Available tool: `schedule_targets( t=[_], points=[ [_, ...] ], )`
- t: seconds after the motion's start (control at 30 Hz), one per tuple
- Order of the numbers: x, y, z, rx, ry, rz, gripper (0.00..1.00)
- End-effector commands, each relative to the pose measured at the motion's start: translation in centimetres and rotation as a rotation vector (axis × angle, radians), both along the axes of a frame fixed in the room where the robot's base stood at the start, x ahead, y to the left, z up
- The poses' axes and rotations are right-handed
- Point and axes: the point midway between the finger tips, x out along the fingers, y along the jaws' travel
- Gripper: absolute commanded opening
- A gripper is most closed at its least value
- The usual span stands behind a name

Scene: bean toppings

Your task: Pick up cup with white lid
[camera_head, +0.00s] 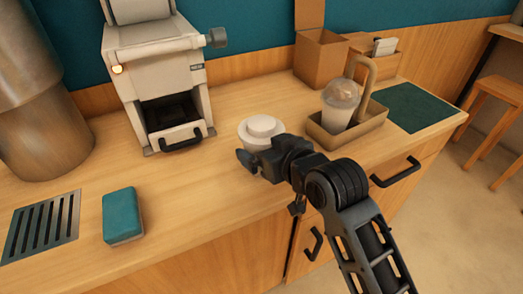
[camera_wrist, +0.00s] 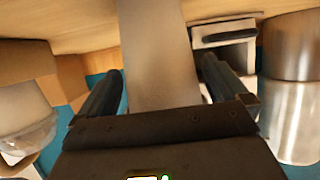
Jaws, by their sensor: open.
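The cup with the white lid (camera_head: 261,128) stands upright on the wooden counter, left of the brown tray in the head view. My gripper (camera_head: 256,156) is at its near side and hides its lower part. In the wrist view, which looks upside down, the pale cup body (camera_wrist: 158,60) lies between the two dark fingers of my gripper (camera_wrist: 163,68). The fingers are open, one on each side of the cup. There is a gap at the right finger; whether the left finger touches is hard to tell.
A brown tray (camera_head: 377,138) holding a clear domed cup (camera_head: 340,104) stands to the right. A white machine (camera_head: 155,75) is behind left. A teal sponge (camera_head: 121,214), a drain grate (camera_head: 41,226) and a metal cylinder (camera_head: 38,95) are left. Counter between sponge and cup is clear.

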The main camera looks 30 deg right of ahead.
Motion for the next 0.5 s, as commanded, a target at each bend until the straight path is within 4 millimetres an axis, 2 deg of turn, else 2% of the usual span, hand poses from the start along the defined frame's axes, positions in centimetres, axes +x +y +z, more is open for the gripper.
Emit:
schedule_targets(
  t=[0.27,0.5],
  points=[
    [0.34,0.03,-0.16,0.0,-0.001,0.0,1.0],
    [0.32,0.02,-0.17,0.0,0.0,0.0,0.78]
  ],
)
